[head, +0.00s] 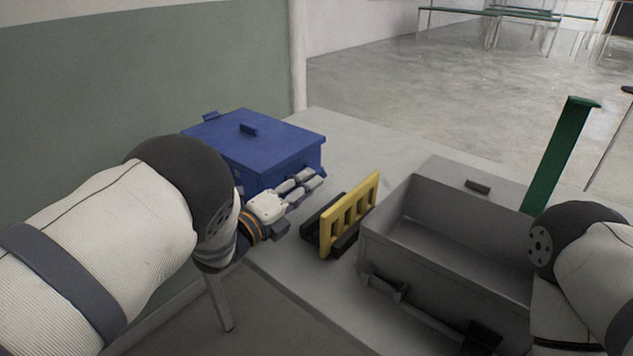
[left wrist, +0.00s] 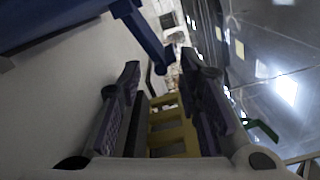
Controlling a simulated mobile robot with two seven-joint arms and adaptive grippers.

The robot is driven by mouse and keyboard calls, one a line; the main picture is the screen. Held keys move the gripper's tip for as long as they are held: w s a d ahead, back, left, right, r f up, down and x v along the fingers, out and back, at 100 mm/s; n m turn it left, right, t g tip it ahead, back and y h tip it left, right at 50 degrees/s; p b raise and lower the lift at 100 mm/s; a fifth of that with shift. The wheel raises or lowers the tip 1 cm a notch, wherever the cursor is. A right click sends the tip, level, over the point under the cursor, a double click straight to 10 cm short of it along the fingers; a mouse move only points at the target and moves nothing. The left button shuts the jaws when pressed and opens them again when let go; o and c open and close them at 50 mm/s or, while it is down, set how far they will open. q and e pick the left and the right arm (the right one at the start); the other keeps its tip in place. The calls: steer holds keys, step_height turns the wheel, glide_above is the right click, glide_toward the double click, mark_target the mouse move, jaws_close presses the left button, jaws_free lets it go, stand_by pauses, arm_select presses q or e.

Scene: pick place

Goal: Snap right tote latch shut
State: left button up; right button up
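A blue tote (head: 258,135) with its lid down stands at the back left of the table. In the left wrist view, a blue latch arm (left wrist: 143,38) sticks out from the tote's blue edge (left wrist: 50,22), its end just beyond my fingertips. My left gripper (head: 308,181) is beside the tote's right front side and partly hides it. In the left wrist view its two dark fingers stand apart with nothing held between them (left wrist: 160,75). I cannot tell whether a finger touches the latch. My right arm shows at the right edge; its gripper is not visible.
A yellow slotted piece (head: 350,213) with a dark base stands just right of my left gripper. A grey open tote (head: 400,255) fills the table's right part. A green upright bar (head: 560,155) stands behind it. Bare table (head: 345,140) lies behind the yellow piece.

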arm_select(q)
steer(key=x, duration=0.2)
steer(key=shift+w+d+f, duration=0.2)
steer(key=shift+w+f, duration=0.05)
steer(key=shift+w+d+r, duration=0.2)
steer(key=shift+w+r, duration=0.05)
steer(key=shift+w, duration=0.1)
jaws_close()
steer(key=shift+n, duration=0.4)
steer(key=shift+a+r+n, duration=0.1)
steer(key=shift+r+n, duration=0.05)
steer(key=shift+n, duration=0.25)
steer(key=shift+w+a+r+n, duration=0.1)
steer(key=shift+r+n, duration=0.2)
steer(key=shift+n, duration=0.3)
steer(key=shift+w+a+r+n, duration=0.15)
steer(key=shift+r+n, duration=0.2)
steer(key=shift+n, duration=0.25)
steer(key=shift+a+r+n, duration=0.1)
steer(key=shift+r+n, duration=0.05)
steer(key=shift+n, duration=0.35)
steer(key=shift+w+a+r+n, duration=0.1)
steer(key=shift+r+n, duration=0.05)
steer(key=shift+n, duration=0.35)
steer(key=shift+a+r+n, duration=0.1)
steer(key=shift+r+n, duration=0.1)
steer(key=shift+n, duration=0.3)
